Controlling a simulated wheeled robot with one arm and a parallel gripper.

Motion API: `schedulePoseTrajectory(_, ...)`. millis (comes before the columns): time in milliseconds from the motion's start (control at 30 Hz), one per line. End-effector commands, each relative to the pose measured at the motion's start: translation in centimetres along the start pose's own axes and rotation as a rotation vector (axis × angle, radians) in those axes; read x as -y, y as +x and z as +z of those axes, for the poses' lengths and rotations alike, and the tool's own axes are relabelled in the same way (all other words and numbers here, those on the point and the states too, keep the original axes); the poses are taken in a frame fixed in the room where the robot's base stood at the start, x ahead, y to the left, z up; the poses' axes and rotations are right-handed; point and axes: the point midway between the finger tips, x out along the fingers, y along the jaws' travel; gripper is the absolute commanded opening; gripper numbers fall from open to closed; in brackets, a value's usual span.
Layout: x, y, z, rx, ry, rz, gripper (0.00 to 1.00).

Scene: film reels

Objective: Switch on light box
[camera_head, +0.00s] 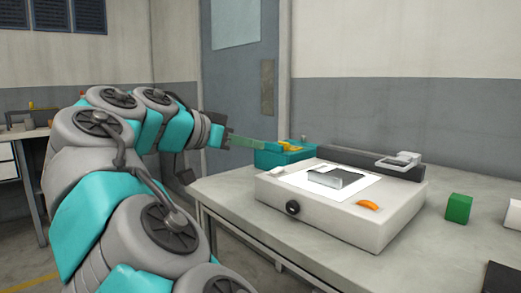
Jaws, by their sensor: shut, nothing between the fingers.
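The light box (337,222) is a low white case on the grey table, with a pale top panel (303,178). An orange switch (368,205) sits at the front right of its top, and a black knob (292,207) is on its front face. The panel looks bright white, but I cannot tell whether it is lit. My gripper (262,143) is at the end of my arm, shut and empty, to the left of and behind the light box, near a teal tray. It is apart from the switch.
The teal tray (290,157) with yellow items and a long dark bar (375,163) stand behind the box. A green cube (458,208), a white block (514,215) and a dark object (502,278) are at right.

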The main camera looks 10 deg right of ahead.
Motion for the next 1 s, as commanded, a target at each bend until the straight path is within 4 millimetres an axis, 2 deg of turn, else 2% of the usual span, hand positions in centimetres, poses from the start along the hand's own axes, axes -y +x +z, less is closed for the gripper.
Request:
schedulePoseTrajectory(100, 0.2, -2.5, 0.8, -0.001, -0.001, -0.005, 0.00)
schedulePoseTrajectory(333, 0.2, -5.2, 1.5, -0.001, -0.002, -0.003, 0.00)
schedulePoseTrajectory(567, 0.0, -6.0, 1.8, 0.001, -0.001, 0.003, 0.00)
schedulePoseTrajectory(1000, 0.0, -6.0, 1.8, 0.001, -0.001, 0.002, 0.00)
